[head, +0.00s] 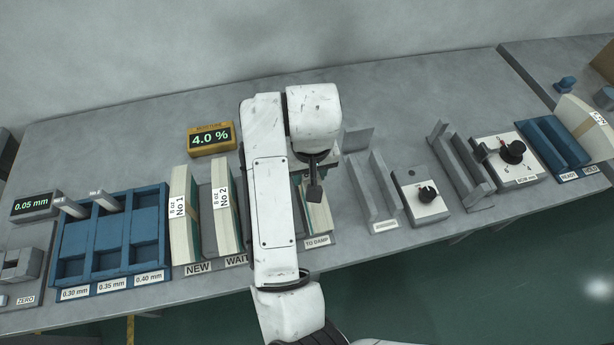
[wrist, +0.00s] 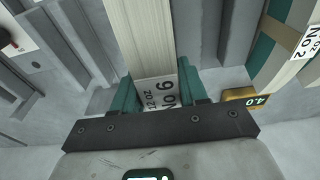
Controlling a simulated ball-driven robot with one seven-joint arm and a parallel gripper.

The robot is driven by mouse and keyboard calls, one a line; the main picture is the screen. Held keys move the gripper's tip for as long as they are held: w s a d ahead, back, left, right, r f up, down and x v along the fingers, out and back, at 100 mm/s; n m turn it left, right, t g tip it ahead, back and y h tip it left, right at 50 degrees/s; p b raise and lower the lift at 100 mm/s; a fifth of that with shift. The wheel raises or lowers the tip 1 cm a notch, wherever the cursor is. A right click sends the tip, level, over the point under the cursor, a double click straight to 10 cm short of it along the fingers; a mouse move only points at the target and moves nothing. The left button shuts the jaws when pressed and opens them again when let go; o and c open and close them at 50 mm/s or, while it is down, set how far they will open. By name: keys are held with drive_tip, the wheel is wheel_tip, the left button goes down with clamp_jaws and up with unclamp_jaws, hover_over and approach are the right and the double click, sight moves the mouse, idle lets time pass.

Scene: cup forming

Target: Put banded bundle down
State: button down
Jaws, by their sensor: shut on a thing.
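A pale banded bundle labelled 12 oz No 6 (wrist: 150,45) is between the two green fingers of my gripper (wrist: 158,90) in the wrist view. The gripper is shut on it at its labelled end. In the head view, the bundle (head: 317,218) shows partly, just behind the TO DAMP label (head: 317,241), below my gripper (head: 314,192). My arm hides its left part. I cannot tell whether the bundle rests on the surface or hangs just above it.
Bundles No 1 (head: 184,225) and No 2 (head: 226,215) stand left, behind NEW and WAIT labels. A grey upright rack (head: 372,195) stands close right. A yellow 4.0 % display (head: 211,139) is behind. A blue tray (head: 110,235) is far left; a dial box (head: 420,198) is right.

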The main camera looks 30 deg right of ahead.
drive_tip(key=shift+w+f+p, duration=0.25)
drive_tip(key=shift+f+p, duration=0.05)
drive_tip(key=shift+f, duration=0.75)
drive_tip(key=shift+w+f+p, duration=0.25)
drive_tip(key=shift+f, duration=0.8)
drive_tip(key=shift+f, duration=0.1)
drive_tip(key=c, duration=0.6)
unclamp_jaws()
drive_tip(key=r, duration=0.4)
drive_tip(key=s+r, duration=0.1)
drive_tip(key=r, duration=0.7)
drive_tip(key=shift+s+a, duration=0.15)
drive_tip(key=shift+a, duration=0.05)
